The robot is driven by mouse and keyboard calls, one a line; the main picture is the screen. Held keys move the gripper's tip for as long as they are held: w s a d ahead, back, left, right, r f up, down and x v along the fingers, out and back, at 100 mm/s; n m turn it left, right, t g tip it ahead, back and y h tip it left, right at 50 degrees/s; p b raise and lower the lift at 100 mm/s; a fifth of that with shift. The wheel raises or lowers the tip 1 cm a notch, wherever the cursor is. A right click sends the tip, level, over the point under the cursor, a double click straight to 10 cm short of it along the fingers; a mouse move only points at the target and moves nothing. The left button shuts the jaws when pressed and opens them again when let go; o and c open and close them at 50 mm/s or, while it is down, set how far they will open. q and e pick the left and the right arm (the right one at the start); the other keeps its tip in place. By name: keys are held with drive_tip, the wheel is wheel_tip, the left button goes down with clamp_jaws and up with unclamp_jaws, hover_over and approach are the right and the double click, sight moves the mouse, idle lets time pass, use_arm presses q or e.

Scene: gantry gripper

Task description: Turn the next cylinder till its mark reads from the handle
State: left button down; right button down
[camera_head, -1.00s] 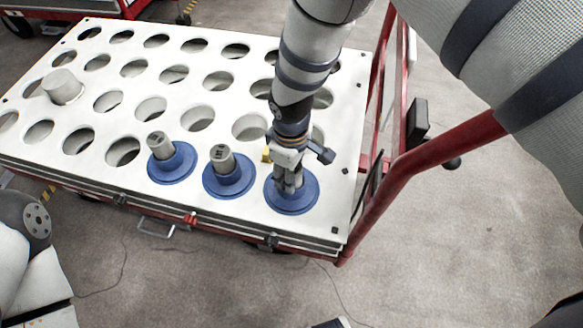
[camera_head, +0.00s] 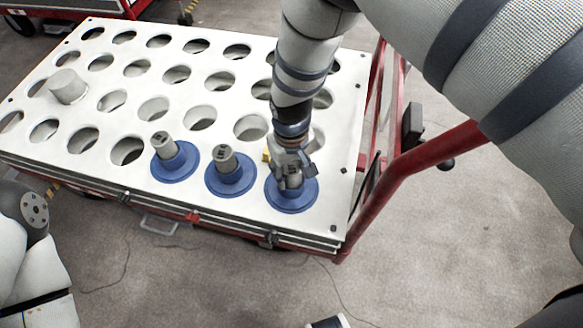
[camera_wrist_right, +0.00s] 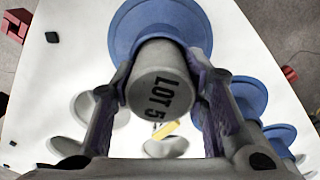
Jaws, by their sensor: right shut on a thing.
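My right gripper (camera_head: 291,180) points down at the front right corner of the white board and is shut on a grey cylinder (camera_wrist_right: 160,92) standing in a blue collar (camera_head: 291,203). In the wrist view its top mark "LOT 5" runs down the picture, on its side. Two more grey cylinders, the middle one (camera_head: 222,158) and the left one (camera_head: 163,144), stand in blue collars to the left; dark marks show on their tops, too small to read. The red cart handle (camera_head: 425,155) is at the right. My left gripper is out of view.
The white board (camera_head: 345,130) has rows of empty holes. A small yellow piece (camera_head: 266,155) lies behind the held cylinder. Floor in front of the cart is mostly clear, with a thin cable.

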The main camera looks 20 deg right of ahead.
drive_tip(key=shift+r+m, duration=0.1)
drive_tip(key=shift+m, duration=1.4)
drive_tip(key=c, duration=0.9)
unclamp_jaws()
drive_tip(key=shift+o, duration=0.2)
